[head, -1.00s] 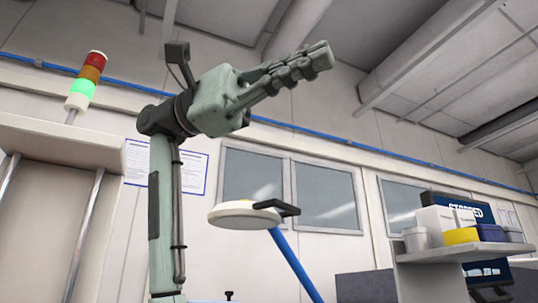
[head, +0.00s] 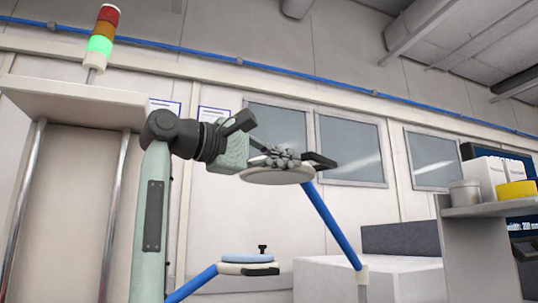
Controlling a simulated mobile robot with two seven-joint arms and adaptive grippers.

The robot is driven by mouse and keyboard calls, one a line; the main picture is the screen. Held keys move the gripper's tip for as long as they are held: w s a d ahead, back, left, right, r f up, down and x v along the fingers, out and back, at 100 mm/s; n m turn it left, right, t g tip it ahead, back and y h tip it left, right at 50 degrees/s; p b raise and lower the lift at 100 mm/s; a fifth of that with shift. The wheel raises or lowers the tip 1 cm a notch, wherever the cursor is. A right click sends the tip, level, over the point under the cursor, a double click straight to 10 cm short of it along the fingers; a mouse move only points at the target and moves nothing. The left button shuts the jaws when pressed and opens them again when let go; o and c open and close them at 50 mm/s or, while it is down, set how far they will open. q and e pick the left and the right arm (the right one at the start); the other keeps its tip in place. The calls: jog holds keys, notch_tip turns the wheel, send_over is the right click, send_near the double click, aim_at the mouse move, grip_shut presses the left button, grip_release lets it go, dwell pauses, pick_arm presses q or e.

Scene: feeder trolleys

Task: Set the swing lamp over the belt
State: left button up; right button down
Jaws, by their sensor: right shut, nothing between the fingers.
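A lamp with a pale round head (head: 278,176) and a black handle (head: 319,160) sits on a slanted blue arm (head: 332,226), right of centre. My right gripper (head: 285,157) is shut and empty, its fingers just above or behind the lamp head, close to the handle. I cannot tell whether they touch it. A second, lower disc head (head: 248,259) with a light-blue top, black knob and black handle sits on another blue arm (head: 192,285). No belt can be made out. My left gripper is out of view.
A white box-like surface (head: 400,280) stands behind the upper lamp's post. A grey shelf (head: 490,207) at right holds a grey tub (head: 465,193), white boxes and a yellow bin (head: 517,190). A cabinet (head: 75,103) with a signal tower (head: 102,40) stands at left.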

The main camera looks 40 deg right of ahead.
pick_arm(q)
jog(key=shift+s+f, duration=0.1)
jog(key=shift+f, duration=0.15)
pick_arm(e)
jog(key=shift+s+d, duration=0.15)
jog(key=shift+d, duration=0.65)
jog(key=shift+s+d, duration=0.15)
jog(key=shift+d, duration=0.65)
pick_arm(q)
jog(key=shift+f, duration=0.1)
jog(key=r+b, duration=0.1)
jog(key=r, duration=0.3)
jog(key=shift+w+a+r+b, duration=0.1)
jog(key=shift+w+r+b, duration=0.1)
jog(key=shift+b, duration=0.15)
pick_arm(e)
jog(key=s, duration=0.1)
jog(key=s+d, duration=0.1)
jog(key=s, duration=0.1)
jog(key=s+d, duration=0.1)
jog(key=s, duration=0.1)
jog(key=shift+s, duration=0.15)
jog(key=shift+a, duration=0.1)
